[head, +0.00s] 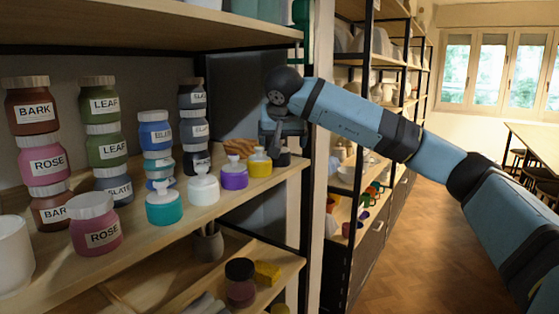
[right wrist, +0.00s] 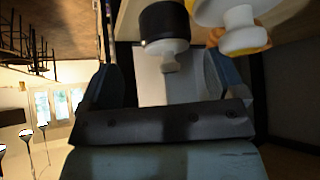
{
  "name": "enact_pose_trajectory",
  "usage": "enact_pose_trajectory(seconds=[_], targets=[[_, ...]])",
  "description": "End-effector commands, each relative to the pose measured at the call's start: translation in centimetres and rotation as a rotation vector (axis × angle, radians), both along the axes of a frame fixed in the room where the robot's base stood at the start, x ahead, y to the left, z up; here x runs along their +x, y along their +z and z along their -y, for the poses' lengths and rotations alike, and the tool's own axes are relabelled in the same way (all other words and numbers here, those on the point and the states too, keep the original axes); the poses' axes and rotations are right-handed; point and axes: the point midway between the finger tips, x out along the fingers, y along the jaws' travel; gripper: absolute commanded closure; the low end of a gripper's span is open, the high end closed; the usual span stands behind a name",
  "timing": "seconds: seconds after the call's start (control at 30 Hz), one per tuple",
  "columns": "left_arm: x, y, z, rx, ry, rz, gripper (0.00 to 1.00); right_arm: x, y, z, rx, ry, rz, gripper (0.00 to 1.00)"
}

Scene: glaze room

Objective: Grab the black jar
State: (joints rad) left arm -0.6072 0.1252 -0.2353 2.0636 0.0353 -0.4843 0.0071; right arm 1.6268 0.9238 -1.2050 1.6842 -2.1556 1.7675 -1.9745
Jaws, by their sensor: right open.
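The black jar (right wrist: 165,18) shows in the right wrist view with a white cap and nozzle toward the camera. It appears between or just ahead of the fingertips of my right gripper (head: 283,138), and I see no clear contact. In the head view the gripper is at the right end of the middle shelf and hides most of the jar. My right gripper is open. My left gripper is not in view.
A yellow jar (head: 259,163) stands just left of the gripper, with purple (head: 234,174), white (head: 203,186) and teal (head: 164,204) ones further left. Stacked labelled jars (head: 105,128) stand behind. A black shelf post (head: 305,210) is close on the right. The upper shelf (head: 150,25) overhangs.

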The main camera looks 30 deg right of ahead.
Motion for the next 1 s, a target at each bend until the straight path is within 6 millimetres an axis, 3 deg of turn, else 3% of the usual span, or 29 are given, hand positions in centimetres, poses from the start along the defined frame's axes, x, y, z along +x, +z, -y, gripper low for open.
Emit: enact_pose_trajectory(seconds=[0.4,0.63,0.9,1.0], targets=[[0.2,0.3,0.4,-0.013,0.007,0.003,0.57,3.2,-3.6,1.3,0.000,-0.002,-0.001,0.11],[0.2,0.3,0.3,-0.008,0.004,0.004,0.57,3.3,-3.7,1.4,0.000,-0.001,0.001,0.11],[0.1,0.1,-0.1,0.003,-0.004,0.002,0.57,3.3,-3.7,1.4,0.000,0.000,0.000,0.71],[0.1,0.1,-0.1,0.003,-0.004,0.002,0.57,3.3,-3.7,1.4,0.000,-0.001,0.001,0.71]])
